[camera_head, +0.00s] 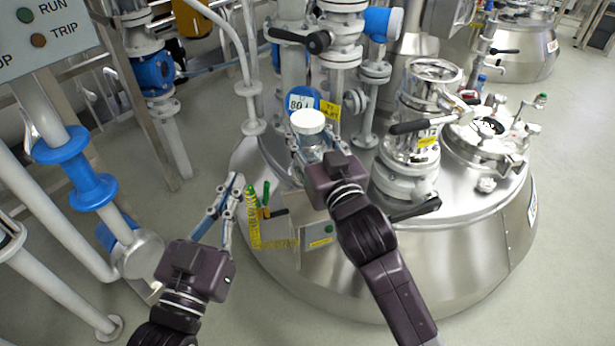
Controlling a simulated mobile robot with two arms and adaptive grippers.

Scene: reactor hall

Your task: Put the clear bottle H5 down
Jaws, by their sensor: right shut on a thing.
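The clear bottle H5 (309,141) has a wide white cap and is upright in my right gripper (315,148). The gripper is shut on it, its fingers on either side of the body. The bottle is in front of the pipe stack, over the rear left part of the steel vessel top (345,195). Its lower part is mostly hidden by the gripper, and I cannot tell whether its base touches a surface. My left gripper (236,181) is lower left, beside the vessel, with nothing seen between its fingers; its opening is unclear.
A grey box (316,243) with a green button, a coiled yellow hose (256,220) and green-handled items (266,190) sit at the vessel's front left. A steel sight-glass fitting (405,165) with black levers stands right of the bottle. Pipes and valves crowd behind it.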

